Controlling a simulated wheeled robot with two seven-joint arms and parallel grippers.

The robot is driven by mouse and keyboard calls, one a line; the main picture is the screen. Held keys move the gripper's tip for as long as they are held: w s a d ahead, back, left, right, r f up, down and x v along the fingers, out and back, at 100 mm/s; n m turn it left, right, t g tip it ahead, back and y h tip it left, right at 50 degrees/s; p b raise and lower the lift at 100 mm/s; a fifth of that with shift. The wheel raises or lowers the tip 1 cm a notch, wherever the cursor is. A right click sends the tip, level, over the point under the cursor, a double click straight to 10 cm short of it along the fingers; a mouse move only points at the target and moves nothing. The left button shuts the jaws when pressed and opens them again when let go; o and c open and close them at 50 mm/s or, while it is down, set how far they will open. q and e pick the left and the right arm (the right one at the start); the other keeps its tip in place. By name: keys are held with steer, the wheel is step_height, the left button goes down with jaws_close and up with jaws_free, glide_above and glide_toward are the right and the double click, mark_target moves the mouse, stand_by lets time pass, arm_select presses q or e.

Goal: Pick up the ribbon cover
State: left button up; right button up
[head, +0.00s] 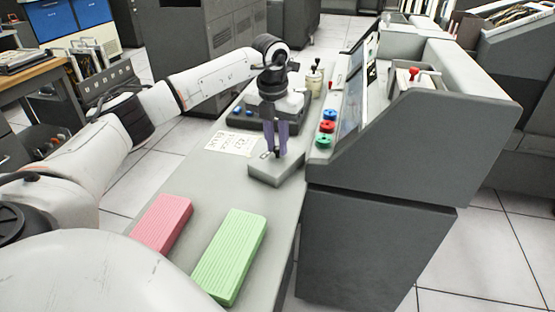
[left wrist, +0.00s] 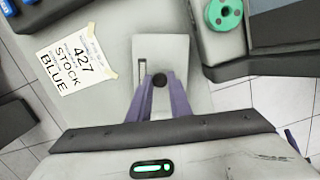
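A light grey box-like piece with a small black knob on top, which I take to be the ribbon cover (head: 284,170), sits near the right edge of the grey desk. It has a dark slot, seen in the left wrist view (left wrist: 160,45). My left gripper (head: 276,152) is over it, pointing down. Its purple fingers stand on both sides of the black knob, as the left wrist view also shows (left wrist: 160,78). The gap is about the knob's width; I cannot tell whether they press on it. The cover appears to rest on the desk. My right gripper is not in view.
A pink block (head: 162,222) and a green block (head: 231,255) lie on the near desk. A paper label (head: 232,143) lies left of the cover. A grey console (head: 400,135) with red, blue and green spools (head: 327,127) stands close on the right.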

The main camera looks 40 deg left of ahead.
mark_target(277, 148)
arm_select(q)
jaws_close()
step_height(277, 148, up, 13)
steer(key=p, duration=0.5)
steer(key=shift+p, duration=0.4)
